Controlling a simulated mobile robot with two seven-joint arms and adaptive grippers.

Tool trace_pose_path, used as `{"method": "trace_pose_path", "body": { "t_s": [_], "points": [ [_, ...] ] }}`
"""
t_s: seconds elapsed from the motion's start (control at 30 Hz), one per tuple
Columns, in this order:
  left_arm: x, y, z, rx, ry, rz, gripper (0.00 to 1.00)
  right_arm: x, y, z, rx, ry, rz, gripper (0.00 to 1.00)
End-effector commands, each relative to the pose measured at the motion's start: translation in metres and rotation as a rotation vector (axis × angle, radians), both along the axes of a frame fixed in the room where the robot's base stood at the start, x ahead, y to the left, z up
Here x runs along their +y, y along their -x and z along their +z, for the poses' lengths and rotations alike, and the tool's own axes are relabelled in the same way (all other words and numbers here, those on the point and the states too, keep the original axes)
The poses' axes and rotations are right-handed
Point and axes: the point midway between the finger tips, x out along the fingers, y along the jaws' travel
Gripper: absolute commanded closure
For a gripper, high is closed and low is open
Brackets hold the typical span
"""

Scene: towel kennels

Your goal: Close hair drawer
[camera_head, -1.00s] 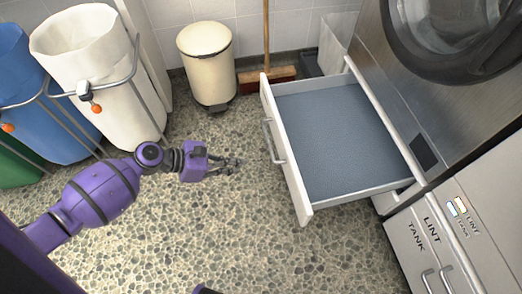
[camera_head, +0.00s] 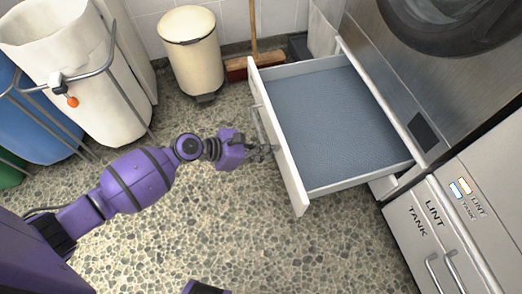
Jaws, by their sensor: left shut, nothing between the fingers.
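The hair drawer (camera_head: 284,150) is pulled out from under the steel dryer (camera_head: 440,60). It has a white front panel, a metal bar handle and a blue-grey floor, and it looks empty. My left gripper (camera_head: 271,149) is shut and empty, its fingertips at the outer face of the drawer front, close to the handle. I cannot tell whether they touch it. Only a small purple part of my right arm shows at the bottom edge, and its gripper is out of view.
A cream pedal bin (camera_head: 192,55) and a broom (camera_head: 240,66) stand at the back wall. White (camera_head: 85,75) and blue bag bins are at the left. The closed lint tank door (camera_head: 430,235) is right of the drawer. The pebbled floor in front is clear.

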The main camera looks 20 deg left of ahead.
Motion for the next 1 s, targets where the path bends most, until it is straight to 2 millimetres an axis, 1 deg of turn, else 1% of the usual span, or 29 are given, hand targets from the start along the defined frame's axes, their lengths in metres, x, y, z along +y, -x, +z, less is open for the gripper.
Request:
{"method": "trace_pose_path", "body": {
  "t_s": [0.27, 0.37, 0.47, 0.57, 0.67, 0.8, 1.0],
  "points": [
    [-0.001, 0.000, 0.000, 0.000, 0.000, 0.000, 1.00, -0.001, 0.003, 0.000, 0.003, 0.000, 0.000, 0.60],
    [-0.006, -0.003, 0.001, -0.001, 0.001, 0.000, 1.00, -0.001, 0.005, 0.003, 0.004, 0.001, 0.000, 0.60],
    [-0.017, -0.011, 0.003, -0.002, 0.002, -0.001, 1.00, -0.002, 0.006, 0.008, 0.004, 0.003, -0.002, 0.60],
    [-0.035, -0.023, 0.005, -0.003, 0.005, -0.001, 1.00, -0.002, 0.008, 0.016, -0.001, 0.003, -0.006, 0.60],
    [-0.059, -0.039, 0.007, -0.004, 0.007, -0.001, 1.00, -0.002, 0.008, 0.024, -0.007, 0.002, -0.012, 0.60],
    [-0.100, -0.065, 0.006, -0.003, 0.006, -0.002, 1.00, -0.001, 0.010, 0.031, -0.010, -0.001, -0.025, 0.60],
    [-0.159, -0.105, 0.003, -0.002, 0.006, -0.003, 1.00, 0.001, 0.012, 0.028, -0.006, -0.005, -0.044, 0.60]
  ]
}}
